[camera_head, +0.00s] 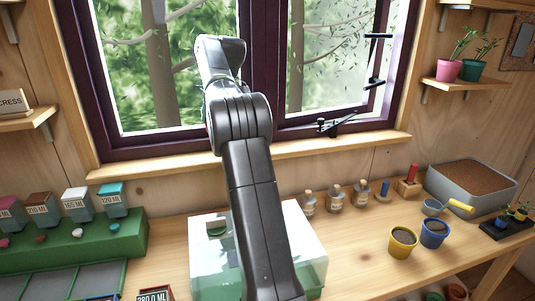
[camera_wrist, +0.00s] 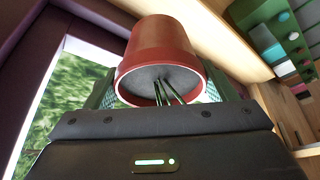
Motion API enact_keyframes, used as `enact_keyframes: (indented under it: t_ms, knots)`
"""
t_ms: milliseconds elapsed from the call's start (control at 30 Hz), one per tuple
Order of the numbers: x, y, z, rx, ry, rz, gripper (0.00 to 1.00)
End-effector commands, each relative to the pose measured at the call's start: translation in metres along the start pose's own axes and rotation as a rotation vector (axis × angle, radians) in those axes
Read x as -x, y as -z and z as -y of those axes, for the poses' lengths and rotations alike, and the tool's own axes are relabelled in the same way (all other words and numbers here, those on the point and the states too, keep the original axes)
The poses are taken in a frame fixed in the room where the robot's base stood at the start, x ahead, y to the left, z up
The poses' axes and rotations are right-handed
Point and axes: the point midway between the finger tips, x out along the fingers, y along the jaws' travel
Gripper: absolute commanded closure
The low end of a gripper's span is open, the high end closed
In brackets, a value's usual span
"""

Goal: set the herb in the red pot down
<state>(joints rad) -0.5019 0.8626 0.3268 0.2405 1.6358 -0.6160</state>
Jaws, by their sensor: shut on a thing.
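The red pot (camera_wrist: 160,45) fills the upper middle of the wrist view. Its soil side faces the camera, and a few thin green herb stems (camera_wrist: 168,92) rise from the grey soil. The leaves are hidden behind my gripper's body. My gripper (camera_wrist: 162,88) is shut on the red pot, with one greenish finger on each side. In the wrist view the pot looks clear of any surface. In the head view my arm reaches up before the window; the gripper and red pot do not show there.
The workbench (camera_head: 360,250) has bare wood right of a clear box (camera_head: 305,240). Yellow (camera_head: 402,243) and blue (camera_head: 434,235) pots, small bottles (camera_head: 333,200) and a soil tray (camera_head: 472,187) stand there. A right shelf (camera_head: 465,84) holds two potted plants. A green stepped stand (camera_head: 135,235) is left.

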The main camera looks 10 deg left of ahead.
Motion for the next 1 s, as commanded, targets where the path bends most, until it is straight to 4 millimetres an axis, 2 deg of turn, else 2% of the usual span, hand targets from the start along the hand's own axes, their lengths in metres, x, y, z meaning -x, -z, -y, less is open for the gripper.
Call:
enact_keyframes:
  t_ms: [167, 267, 367, 533, 700, 867, 1000]
  knots:
    - [0.003, -0.002, -0.002, -0.006, -0.003, 0.0, 0.54]
    - [0.001, -0.017, -0.013, -0.038, -0.014, 0.0, 0.54]
    - [-0.001, -0.048, -0.032, -0.103, -0.037, 0.0, 0.54]
    - [-0.005, -0.129, -0.073, -0.261, -0.097, 0.0, 0.54]
    - [-0.006, -0.209, -0.098, -0.41, -0.157, -0.003, 0.54]
    - [-0.008, -0.285, -0.109, -0.539, -0.21, -0.003, 0.54]
    - [-0.011, -0.36, -0.11, -0.665, -0.264, -0.002, 0.54]
